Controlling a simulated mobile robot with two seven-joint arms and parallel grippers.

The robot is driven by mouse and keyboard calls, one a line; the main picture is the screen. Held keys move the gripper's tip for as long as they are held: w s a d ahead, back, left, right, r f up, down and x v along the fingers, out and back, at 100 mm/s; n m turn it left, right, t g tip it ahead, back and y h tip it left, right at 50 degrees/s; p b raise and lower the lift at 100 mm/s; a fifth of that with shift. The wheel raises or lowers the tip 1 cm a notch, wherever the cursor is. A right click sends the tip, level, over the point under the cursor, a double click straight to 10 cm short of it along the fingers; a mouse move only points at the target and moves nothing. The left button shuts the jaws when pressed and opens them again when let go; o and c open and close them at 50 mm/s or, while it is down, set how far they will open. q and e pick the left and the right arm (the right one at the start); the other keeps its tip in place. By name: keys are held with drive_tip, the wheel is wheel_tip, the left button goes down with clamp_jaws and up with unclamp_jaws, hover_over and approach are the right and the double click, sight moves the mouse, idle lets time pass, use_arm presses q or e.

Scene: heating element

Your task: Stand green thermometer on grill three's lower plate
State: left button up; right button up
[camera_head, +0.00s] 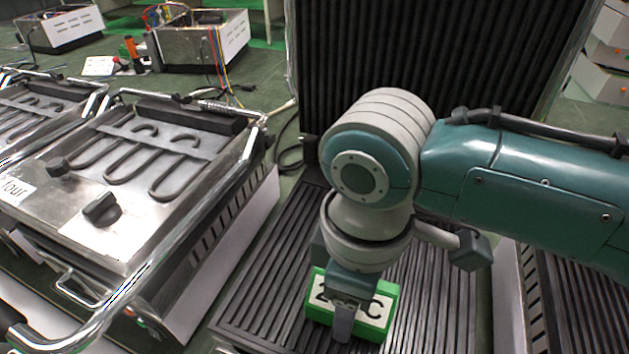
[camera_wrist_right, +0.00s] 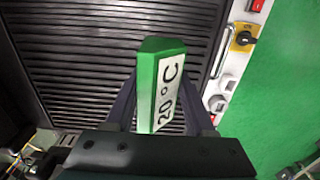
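The green thermometer (camera_head: 377,306) has a white face with dark "20°C" lettering. In the head view it is over the ridged lower plate (camera_head: 262,300) of the open middle grill, near its front. It looks upright, at or just above the ridges; its base contact cannot be made out. My right gripper (camera_head: 345,318) reaches down on it, one finger across its face. In the right wrist view the fingers (camera_wrist_right: 160,100) close on both sides of the thermometer (camera_wrist_right: 165,85). No "three" label is visible on this grill. My left gripper is not in view.
The grill's ridged upper plate (camera_head: 450,60) stands raised behind my arm. The grill marked "Four" (camera_head: 150,130) with heating coils is on the left. Another ridged grill (camera_head: 570,300) is at the right. Bare ridges surround the thermometer.

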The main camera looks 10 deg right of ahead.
drive_tip(key=o, duration=0.4)
drive_tip(key=shift+r, duration=0.55)
wheel_tip(320, 180, up, 10)
drive_tip(key=p, duration=0.3)
drive_tip(key=shift+r, duration=0.65)
drive_tip(key=s+a+f+m+t+y, duration=0.2)
drive_tip(key=s+m+y, duration=0.15)
drive_tip(key=s, duration=0.25)
drive_tip(key=s+d+m+t+h, duration=0.1)
drive_tip(key=s+d+m+h, duration=0.2)
drive_tip(key=d, duration=0.8)
drive_tip(key=s+m, duration=0.2)
drive_tip(key=s, duration=0.1)
drive_tip(key=shift+d+r+m+t, duration=0.2)
drive_tip(key=shift+r+m+t, duration=0.1)
drive_tip(key=shift+r+m, duration=0.1)
drive_tip(key=shift+s, duration=0.1)
